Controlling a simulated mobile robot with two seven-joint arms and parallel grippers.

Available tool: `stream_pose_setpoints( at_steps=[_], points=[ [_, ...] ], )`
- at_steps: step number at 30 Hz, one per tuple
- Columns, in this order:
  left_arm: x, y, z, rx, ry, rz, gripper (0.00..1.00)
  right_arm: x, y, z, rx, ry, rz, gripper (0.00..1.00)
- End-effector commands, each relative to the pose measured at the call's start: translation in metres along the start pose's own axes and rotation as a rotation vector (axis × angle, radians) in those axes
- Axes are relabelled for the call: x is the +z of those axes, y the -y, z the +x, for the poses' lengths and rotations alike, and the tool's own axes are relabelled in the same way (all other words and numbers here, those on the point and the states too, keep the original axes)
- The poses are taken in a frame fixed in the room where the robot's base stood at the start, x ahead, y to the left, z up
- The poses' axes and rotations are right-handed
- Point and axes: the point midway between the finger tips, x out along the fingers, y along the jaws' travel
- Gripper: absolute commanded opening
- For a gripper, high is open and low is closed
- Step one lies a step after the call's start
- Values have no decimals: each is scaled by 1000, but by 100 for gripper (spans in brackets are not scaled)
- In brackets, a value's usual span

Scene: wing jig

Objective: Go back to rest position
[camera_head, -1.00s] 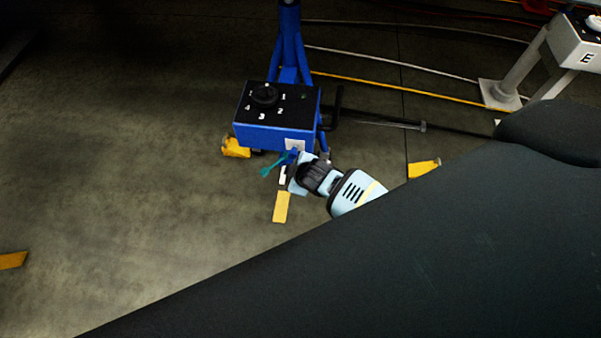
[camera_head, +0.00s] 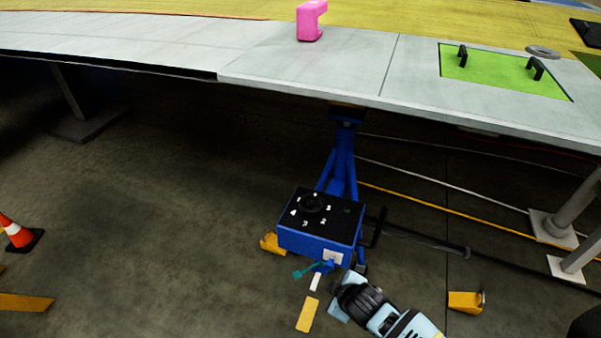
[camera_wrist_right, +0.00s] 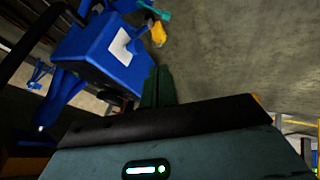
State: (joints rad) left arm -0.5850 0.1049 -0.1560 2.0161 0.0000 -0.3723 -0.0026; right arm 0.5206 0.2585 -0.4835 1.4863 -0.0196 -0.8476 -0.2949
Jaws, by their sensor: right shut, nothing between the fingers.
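My right gripper (camera_head: 342,296) is low in the head view, just below and right of the front face of a blue box on a stand (camera_head: 318,245). In the right wrist view its dark fingers (camera_wrist_right: 158,84) are together, with nothing between them. The blue box (camera_wrist_right: 92,58) is close on the left there, apparently apart from the fingertips. A teal handle (camera_head: 305,271) sticks out at the box's front, near a white label; it also shows in the wrist view (camera_wrist_right: 154,10). My left gripper is not in view.
A large grey wing panel (camera_head: 310,65) spans the top, with a pink tool (camera_head: 310,20) and a green plate with black handles (camera_head: 500,72) on it. An orange cone (camera_head: 18,233) stands far left. Cables cross the floor at right; the floor left of the stand is mostly clear.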

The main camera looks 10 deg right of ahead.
Motion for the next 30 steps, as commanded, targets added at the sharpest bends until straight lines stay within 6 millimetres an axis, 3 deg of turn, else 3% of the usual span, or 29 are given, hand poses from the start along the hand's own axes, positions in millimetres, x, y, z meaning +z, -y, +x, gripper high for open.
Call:
stream_pose_setpoints(
  at_steps=[5,11,21,30],
  points=[
    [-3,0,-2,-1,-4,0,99,2,5,-3,-6,-6,12,0],
    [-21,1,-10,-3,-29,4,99,20,46,-33,-50,-44,117,0],
    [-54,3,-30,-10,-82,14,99,64,113,-124,-94,-116,397,0],
    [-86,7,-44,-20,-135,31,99,102,138,-216,-66,-155,620,0]
  ],
)
